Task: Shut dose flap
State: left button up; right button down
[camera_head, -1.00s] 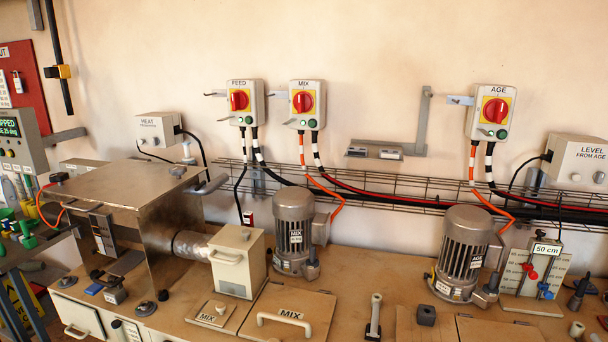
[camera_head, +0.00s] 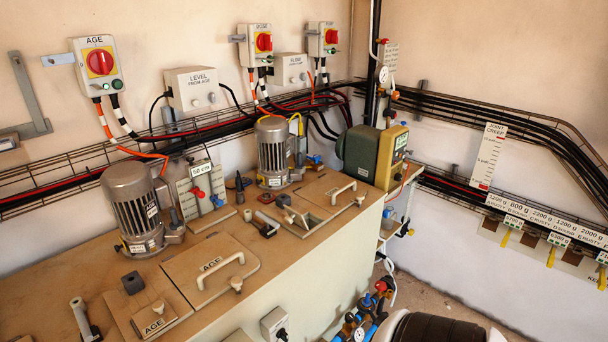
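The worktop near the dose motor (camera_head: 272,150) has a pale lid with a handle (camera_head: 343,190). Just left of that lid there is a dark opening or raised small flap (camera_head: 296,214), with dark metal parts around it; it is too small to tell how far open the flap stands. The switch box labelled DOSE (camera_head: 256,44) is on the wall above. Neither my left nor my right gripper is in view.
A green and tan machine (camera_head: 370,155) stands at the worktop's far end. Floor shows beyond the worktop's right edge.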

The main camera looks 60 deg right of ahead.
aim_at(294, 217)
jog(key=z, duration=1.7)
